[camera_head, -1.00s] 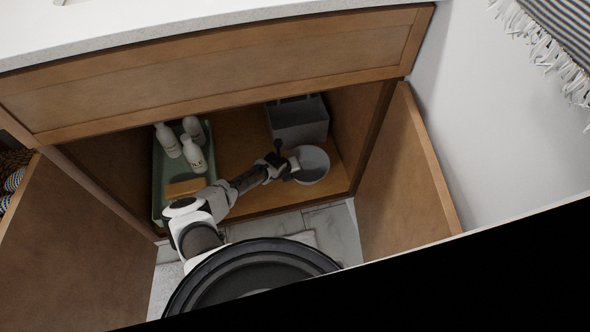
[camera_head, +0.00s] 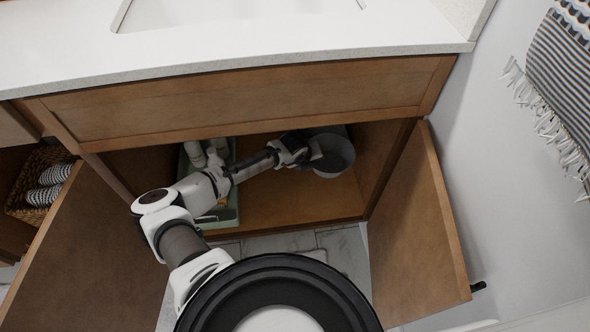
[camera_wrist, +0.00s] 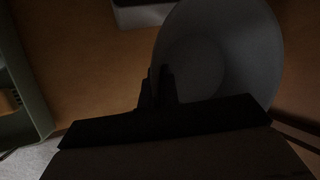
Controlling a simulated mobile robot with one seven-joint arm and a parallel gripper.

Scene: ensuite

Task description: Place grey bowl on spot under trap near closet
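The grey bowl (camera_head: 338,157) is inside the open cabinet under the sink counter, toward its right side. My gripper (camera_head: 312,154) is at the bowl's left rim. In the wrist view the bowl (camera_wrist: 225,55) fills the upper right, with one dark finger outside its wall and one inside. My gripper (camera_wrist: 158,88) looks shut on the rim, and the bowl appears raised above the cabinet floor (camera_head: 285,205). The trap is not visible in these views.
A green tray (camera_head: 238,190) with white bottles (camera_head: 194,152) stands at the cabinet's left, partly behind my arm. A grey bin (camera_wrist: 145,14) is behind the bowl. Open doors flank the cabinet, left (camera_head: 95,250) and right (camera_head: 418,220). The front floor of the cabinet is clear.

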